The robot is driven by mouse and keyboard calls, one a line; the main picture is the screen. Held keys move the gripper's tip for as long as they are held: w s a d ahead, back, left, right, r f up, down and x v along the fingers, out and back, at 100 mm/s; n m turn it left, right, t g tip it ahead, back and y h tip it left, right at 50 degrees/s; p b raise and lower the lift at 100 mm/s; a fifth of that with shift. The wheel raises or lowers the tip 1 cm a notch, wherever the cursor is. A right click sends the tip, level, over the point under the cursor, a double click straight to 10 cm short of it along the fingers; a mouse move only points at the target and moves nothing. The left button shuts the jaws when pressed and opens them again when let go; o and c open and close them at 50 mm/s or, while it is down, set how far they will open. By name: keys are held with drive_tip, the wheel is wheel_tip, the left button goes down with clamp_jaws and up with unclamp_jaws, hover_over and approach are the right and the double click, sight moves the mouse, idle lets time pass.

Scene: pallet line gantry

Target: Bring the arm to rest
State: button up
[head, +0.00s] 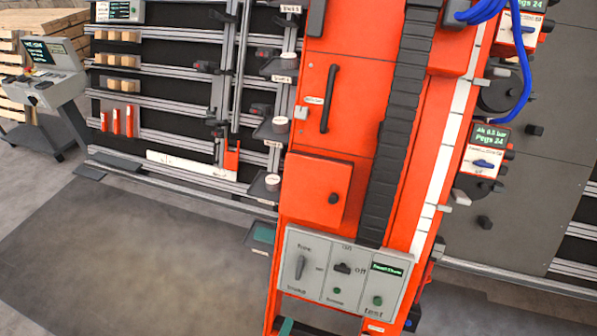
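Neither my arm nor my gripper shows in the head view, so I cannot tell its pose or whether it holds anything. A tall orange gantry column (345,150) fills the middle of the view. A grey control panel (345,275) with a rotary switch, a small lever switch, green buttons and a small green display sits low on its front. An orange box (317,192) with a dark knob is above the panel. A black handle (330,98) stands on the door above.
A rail rack (165,100) with wooden blocks and red parts stands behind on the left. A grey console (48,80) is at far left near wooden pallets. Right of the column are a grey wall (545,130), blue hoses (525,75) and small valve displays. Grey floor (110,250) is clear at lower left.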

drive_tip(key=s+d+r+m+t+y, duration=0.1)
drive_tip(key=s+d+r+m+t, duration=0.2)
drive_tip(key=s+r, duration=0.6)
drive_tip(key=s+d+r+m+t+y, duration=0.1)
drive_tip(key=s+d+r+m+t, duration=0.2)
drive_tip(key=s+r+m, duration=0.3)
drive_tip(key=s+r, duration=0.3)
drive_tip(key=r, duration=0.3)
drive_tip(key=shift+s+d+r+m+y, duration=0.25)
drive_tip(key=shift+d+r+m+y, duration=0.05)
drive_tip(key=shift+d+m+y, duration=0.1)
